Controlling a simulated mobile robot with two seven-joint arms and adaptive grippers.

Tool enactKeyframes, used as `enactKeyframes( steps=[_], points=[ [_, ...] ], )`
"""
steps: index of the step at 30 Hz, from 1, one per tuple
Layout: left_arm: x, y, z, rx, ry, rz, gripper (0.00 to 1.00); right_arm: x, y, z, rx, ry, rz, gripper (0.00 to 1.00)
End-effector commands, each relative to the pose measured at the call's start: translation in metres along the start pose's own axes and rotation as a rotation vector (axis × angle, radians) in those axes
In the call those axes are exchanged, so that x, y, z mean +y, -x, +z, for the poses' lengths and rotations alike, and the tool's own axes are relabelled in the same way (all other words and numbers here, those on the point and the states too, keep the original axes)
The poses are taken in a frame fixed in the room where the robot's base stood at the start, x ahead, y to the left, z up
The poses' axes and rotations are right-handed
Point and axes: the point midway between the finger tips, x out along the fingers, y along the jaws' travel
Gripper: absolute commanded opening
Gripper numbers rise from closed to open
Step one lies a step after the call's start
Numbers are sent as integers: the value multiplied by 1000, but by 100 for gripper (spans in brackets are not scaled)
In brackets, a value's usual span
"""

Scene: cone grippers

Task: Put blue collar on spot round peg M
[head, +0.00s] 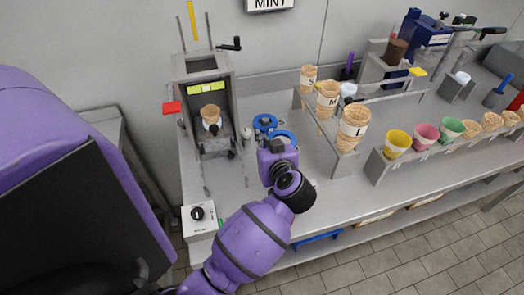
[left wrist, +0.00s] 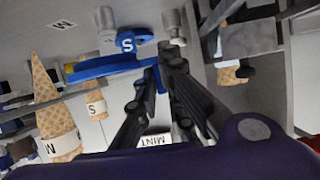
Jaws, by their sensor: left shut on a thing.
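My left gripper (head: 279,149) is over the counter in front of the cone rack. In the left wrist view its fingers (left wrist: 167,62) are shut on a blue collar (left wrist: 102,68), seen nearly edge-on. The held collar (head: 287,135) shows as a blue ring just beyond the gripper in the head view. A second blue piece (head: 265,122) marked S (left wrist: 125,41) stands just behind it. A grey peg (left wrist: 105,20) is close to that piece, and an M label (left wrist: 62,24) lies on the surface beside it. I cannot tell which peg is M. My right gripper is not in view.
A press-like machine (head: 208,100) with a cone inside stands left of the gripper. A rack with cones marked S, M and L (head: 352,128) is close on the right. Coloured cups (head: 398,142) stand farther right. The front counter strip is mostly clear.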

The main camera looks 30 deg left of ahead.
Motion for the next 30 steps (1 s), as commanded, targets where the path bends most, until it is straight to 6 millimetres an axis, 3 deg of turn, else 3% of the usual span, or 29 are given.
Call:
enactKeyframes(
  steps=[10, 15, 30],
  points=[
    [-4, -28, 15, 0, -2, -1, 0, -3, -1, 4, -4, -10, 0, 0],
    [-3, -36, 40, -1, -3, 0, 0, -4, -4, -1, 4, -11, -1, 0],
    [-2, -39, 46, 1, 1, 2, 0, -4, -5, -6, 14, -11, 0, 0]
  ],
)
